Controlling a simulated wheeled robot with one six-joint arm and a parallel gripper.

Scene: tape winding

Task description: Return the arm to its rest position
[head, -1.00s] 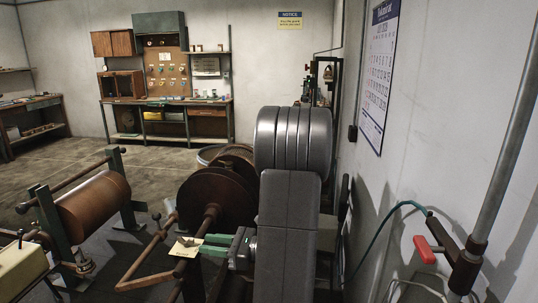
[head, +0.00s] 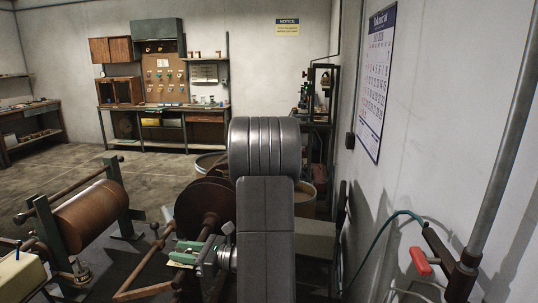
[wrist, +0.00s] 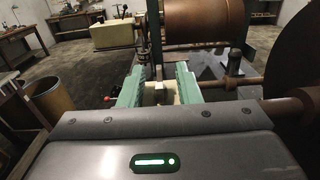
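My gripper (head: 186,252) has green fingers and hangs near the front of the winding machine, beside the rusty shaft. In the wrist view the two green fingers of my gripper (wrist: 158,88) stand apart, with a pale patch seen between them; I see nothing clamped. My grey arm rises at the centre of the head view and hides part of the dark red disc (head: 204,207). A pale card (head: 176,264) shows partly behind the fingers.
A copper-brown roll (head: 92,215) on a green frame stands at left, and shows ahead in the wrist view (wrist: 205,22). The wall with a calendar (head: 374,85) and a red-handled valve (head: 421,262) are on the right. Open floor (head: 60,165) lies at the back left.

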